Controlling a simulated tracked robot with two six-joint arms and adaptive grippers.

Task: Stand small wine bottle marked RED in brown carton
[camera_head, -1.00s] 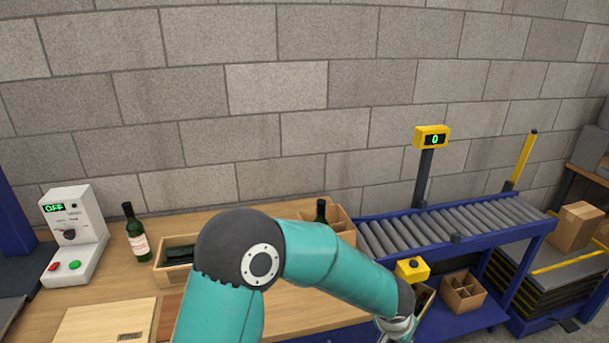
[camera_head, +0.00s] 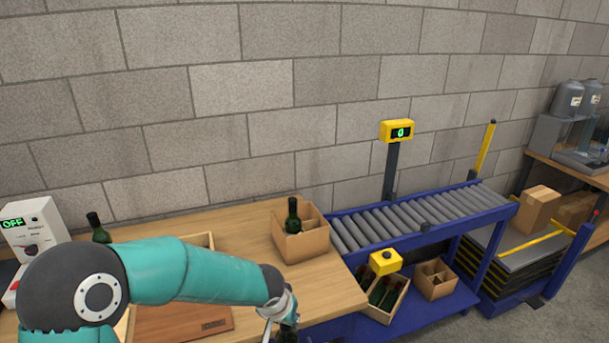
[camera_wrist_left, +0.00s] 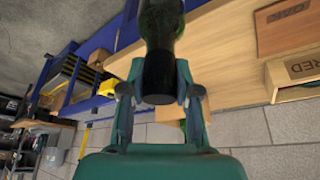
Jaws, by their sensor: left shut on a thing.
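My left gripper (camera_head: 284,312) is shut on a dark green bottle (camera_head: 287,334) near the table's front edge. In the left wrist view my left gripper (camera_wrist_left: 159,92) grips the dark neck end of this bottle (camera_wrist_left: 160,25); no label shows, so I cannot read a marking. A brown carton (camera_head: 305,247) with dividers stands on the table's right end, behind the gripper. One dark bottle (camera_head: 293,214) stands upright in it. A pale wooden piece marked RED (camera_wrist_left: 298,68) shows in the left wrist view. My right gripper is out of view.
Another bottle (camera_head: 98,228) stands at the left, partly behind my arm. A board marked OAK (camera_wrist_left: 287,22) lies on the table. A roller conveyor (camera_head: 420,215) adjoins the table. A crate of bottles (camera_head: 402,302) and another divided carton (camera_head: 436,291) are on the blue lower shelf.

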